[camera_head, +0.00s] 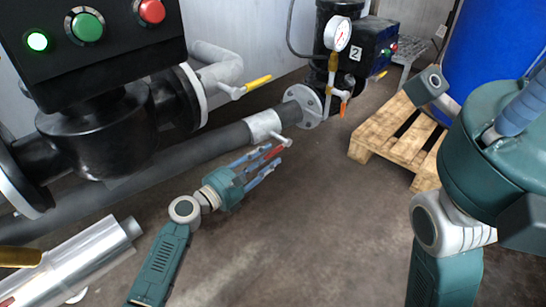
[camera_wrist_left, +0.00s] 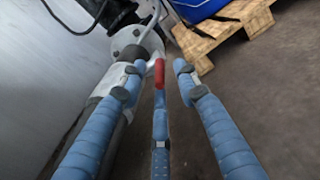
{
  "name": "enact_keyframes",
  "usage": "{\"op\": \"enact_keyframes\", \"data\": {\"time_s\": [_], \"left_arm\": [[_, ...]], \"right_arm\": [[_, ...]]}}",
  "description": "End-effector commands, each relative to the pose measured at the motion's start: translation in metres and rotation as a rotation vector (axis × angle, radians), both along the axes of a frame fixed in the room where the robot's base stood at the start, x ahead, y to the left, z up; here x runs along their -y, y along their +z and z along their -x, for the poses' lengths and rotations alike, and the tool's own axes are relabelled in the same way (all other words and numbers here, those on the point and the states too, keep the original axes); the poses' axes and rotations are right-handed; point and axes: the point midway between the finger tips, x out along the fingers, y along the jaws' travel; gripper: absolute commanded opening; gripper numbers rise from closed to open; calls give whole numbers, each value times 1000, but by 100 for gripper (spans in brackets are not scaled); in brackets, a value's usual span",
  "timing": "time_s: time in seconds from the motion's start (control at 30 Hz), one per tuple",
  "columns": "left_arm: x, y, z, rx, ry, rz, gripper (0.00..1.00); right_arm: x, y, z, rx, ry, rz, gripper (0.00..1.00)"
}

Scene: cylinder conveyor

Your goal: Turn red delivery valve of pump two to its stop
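The red valve handle (camera_head: 273,152) sits beside the silver collar (camera_head: 264,125) on the dark pipe that runs to pump two (camera_head: 352,50), marked "2". A white stub shows just above the handle. My left gripper (camera_head: 262,163) is at the handle, its blue fingers spread around it. In the left wrist view the red handle (camera_wrist_left: 159,73) lies between the outer fingers, in line with the middle finger; I cannot tell whether they touch. This gripper (camera_wrist_left: 158,80) is open. A blue padded finger of my right gripper (camera_head: 520,112) shows at the right edge; its opening is unclear.
A black pump unit with green and red buttons (camera_head: 88,27) fills the upper left. A yellow lever (camera_head: 257,83) sticks out from its pipe. A silver cylinder (camera_head: 80,262) lies lower left. A pallet (camera_head: 385,140) and blue barrel (camera_head: 492,45) stand at right. The middle floor is clear.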

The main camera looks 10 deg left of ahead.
Motion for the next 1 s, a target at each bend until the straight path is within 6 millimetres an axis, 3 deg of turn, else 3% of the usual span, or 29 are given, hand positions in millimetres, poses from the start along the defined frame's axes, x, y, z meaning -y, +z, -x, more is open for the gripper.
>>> {"op": "enact_keyframes", "data": {"time_s": [0.2, 0.57, 0.73, 1.0], "left_arm": [[16, -1, -22, 2, -1, -1, 32], [19, 0, -26, 0, 0, -1, 32], [19, 0, -25, 0, 0, -2, 0], [19, 1, -25, -1, -1, -3, 0]], "right_arm": [[-1, 1, 10, 33, -1, 1, 0], [-1, 4, 12, 39, -2, 3, 0], [-1, 4, 12, 39, -2, 3, 0], [-1, 6, 12, 40, -2, 2, 0]]}}
